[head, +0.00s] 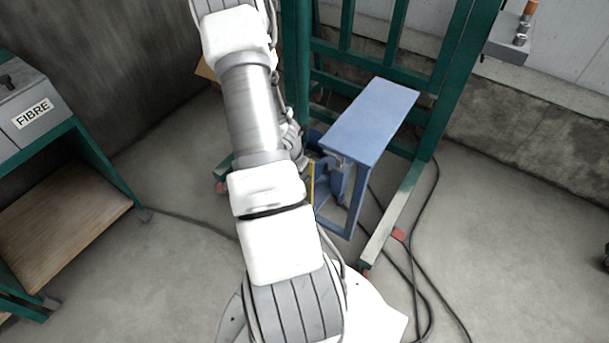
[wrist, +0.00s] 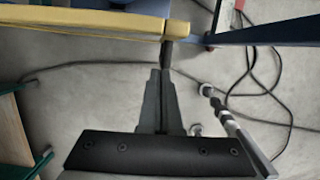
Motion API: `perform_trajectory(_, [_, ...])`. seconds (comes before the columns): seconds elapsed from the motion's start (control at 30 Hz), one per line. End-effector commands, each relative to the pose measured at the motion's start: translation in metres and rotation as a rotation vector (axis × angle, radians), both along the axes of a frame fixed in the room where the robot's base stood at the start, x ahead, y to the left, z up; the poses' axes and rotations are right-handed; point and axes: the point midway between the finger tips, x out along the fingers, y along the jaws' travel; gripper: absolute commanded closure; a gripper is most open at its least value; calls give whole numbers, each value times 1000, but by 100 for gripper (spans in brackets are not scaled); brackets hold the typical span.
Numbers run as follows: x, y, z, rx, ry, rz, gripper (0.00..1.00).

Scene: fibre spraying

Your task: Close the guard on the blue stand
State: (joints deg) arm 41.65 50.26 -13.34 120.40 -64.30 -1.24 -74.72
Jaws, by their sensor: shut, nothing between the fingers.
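The blue stand (head: 372,118) has a flat top and an open frame below, in front of the green rack. A thin strip of yellow, probably the guard (head: 311,184), shows at its left side; my arm hides most of it. In the wrist view a yellow bar (wrist: 95,24) runs from the upper left to the middle. A dark blue bar of the stand (wrist: 265,33) runs off to the right from near its end. My gripper (wrist: 167,48) is shut and empty, its tips at the bar's lower edge near its right end. Whether they touch is unclear.
A green-framed cart (head: 100,165) with a grey box labelled FIBRE stands at the left. The green rack (head: 410,205) rises behind the stand, its foot reaching forward. Black cables (head: 420,270) lie on the floor at the right.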

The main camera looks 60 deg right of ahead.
Motion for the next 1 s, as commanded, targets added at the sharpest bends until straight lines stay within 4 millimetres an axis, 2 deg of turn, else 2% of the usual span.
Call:
perform_trajectory(0.03, [3,3,0,1,0,2,100])
perform_trajectory(0.1, [4,6,25,-1,-5,-1,100])
perform_trajectory(0.2, [4,12,48,0,-4,0,100])
perform_trajectory(0.4, [4,22,81,1,-1,0,100])
perform_trajectory(0.6, [4,26,96,2,0,-1,100])
perform_trajectory(0.9, [4,27,97,1,0,-1,100])
perform_trajectory(1.0, [8,26,107,-13,-14,-33,100])
